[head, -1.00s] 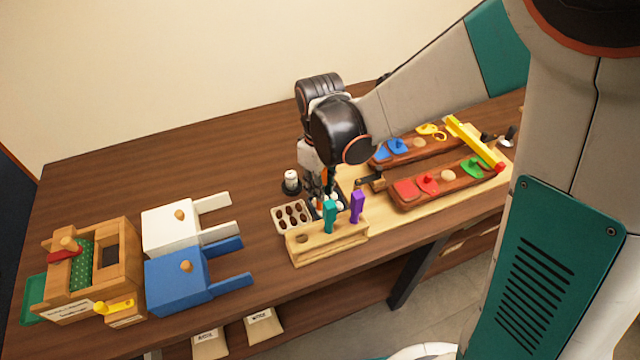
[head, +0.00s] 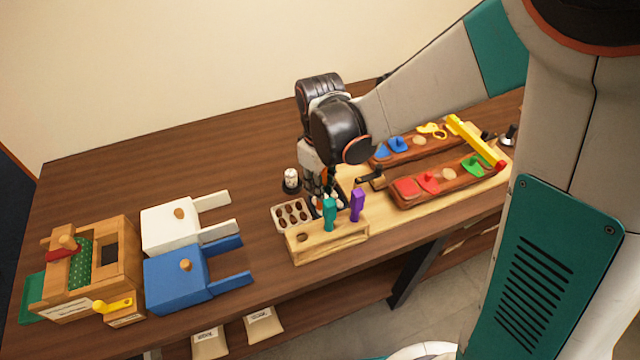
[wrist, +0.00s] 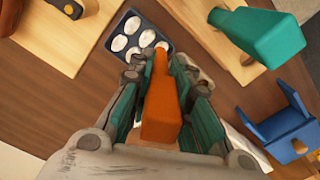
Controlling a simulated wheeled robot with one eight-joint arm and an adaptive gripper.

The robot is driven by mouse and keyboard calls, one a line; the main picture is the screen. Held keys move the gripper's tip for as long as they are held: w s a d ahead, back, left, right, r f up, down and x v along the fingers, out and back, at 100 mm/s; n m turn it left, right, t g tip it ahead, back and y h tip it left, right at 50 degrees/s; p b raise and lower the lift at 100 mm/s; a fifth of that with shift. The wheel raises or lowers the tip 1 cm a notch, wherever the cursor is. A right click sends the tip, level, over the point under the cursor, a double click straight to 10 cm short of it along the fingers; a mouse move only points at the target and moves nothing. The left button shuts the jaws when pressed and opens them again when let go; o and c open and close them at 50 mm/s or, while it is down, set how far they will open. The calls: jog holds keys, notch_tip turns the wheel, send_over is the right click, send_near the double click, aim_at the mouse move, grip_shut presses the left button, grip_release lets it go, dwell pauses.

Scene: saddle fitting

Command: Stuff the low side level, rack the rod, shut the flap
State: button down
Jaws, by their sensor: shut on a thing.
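My gripper (head: 320,190) is shut on an orange handled piece (wrist: 160,105), which lies between its fingers in the wrist view. The fingers are low behind the wooden rack (head: 330,244); the piece's far end is hard to see. The rack holds a teal handle (head: 329,217) and a purple handle (head: 357,204) upright, with an open hole at its left. A dark tray of white pads (wrist: 135,35) lies just beyond the fingers. Two red-brown panels (head: 440,187) with coloured pieces lie on a wooden board (head: 380,215). A yellow bar (head: 474,141) lies across their right ends.
A pale tray of brown pieces (head: 291,215) and a small white-topped jar (head: 291,179) are left of my gripper. White (head: 170,230) and blue (head: 180,280) pronged blocks and a wooden box (head: 125,245) stand at the left. The table's back left is clear.

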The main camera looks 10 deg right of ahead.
jog(key=shift+f+b, duration=0.7)
jog(key=shift+f, duration=0.1)
dwell(1.5)
jog(key=shift+r+p, duration=2.5)
jog(key=shift+r, duration=1.05)
